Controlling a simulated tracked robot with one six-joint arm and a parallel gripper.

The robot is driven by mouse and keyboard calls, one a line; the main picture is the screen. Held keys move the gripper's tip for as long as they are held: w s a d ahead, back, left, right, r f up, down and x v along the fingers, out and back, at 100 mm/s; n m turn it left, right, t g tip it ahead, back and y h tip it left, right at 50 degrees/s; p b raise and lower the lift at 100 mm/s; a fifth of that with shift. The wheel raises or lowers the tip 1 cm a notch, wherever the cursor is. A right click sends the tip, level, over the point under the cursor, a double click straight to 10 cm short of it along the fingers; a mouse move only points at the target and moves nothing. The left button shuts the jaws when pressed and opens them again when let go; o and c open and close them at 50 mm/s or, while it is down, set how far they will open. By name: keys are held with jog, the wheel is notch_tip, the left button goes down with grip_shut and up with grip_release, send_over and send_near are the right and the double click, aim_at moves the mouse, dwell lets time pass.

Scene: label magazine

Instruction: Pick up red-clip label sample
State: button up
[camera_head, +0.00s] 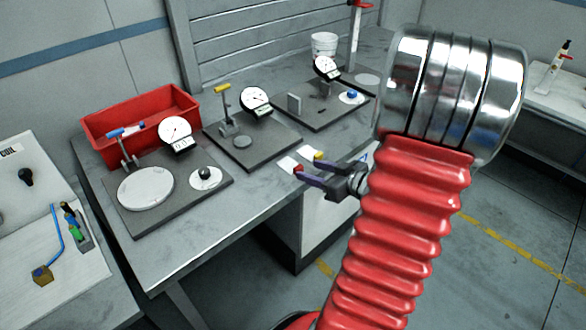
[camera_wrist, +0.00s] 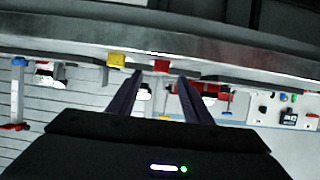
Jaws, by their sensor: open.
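The red-clip label sample shows as a white label with a small red clip (camera_head: 298,168) at the bench's front edge. In the wrist view, the red clip (camera_wrist: 161,66) appears between and just beyond my fingertips. My gripper (camera_head: 309,169) is open and empty, with two dark purple fingers pointing at the bench edge; both fingers also show in the wrist view (camera_wrist: 160,76). A yellow-clip label (camera_head: 319,156) lies beside the red one, left of it in the wrist view (camera_wrist: 116,60). Whether a finger touches the red clip is unclear.
Dial gauge stands on dark plates, including the nearest plate (camera_head: 222,187), line the bench behind the labels. A red bin (camera_head: 140,112) stands at the back left and a white bucket (camera_head: 324,45) at the back. The floor (camera_head: 500,270) at right is clear.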

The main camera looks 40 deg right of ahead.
aim_at(300, 168)
jog(key=shift+x, duration=2.5)
jog(key=shift+f, duration=0.15)
jog(key=shift+c, duration=0.3)
jog(key=shift+a, duration=0.1)
jog(key=c, duration=0.7)
jog(key=shift+o, duration=0.2)
notch_tip(300, 168, up, 10)
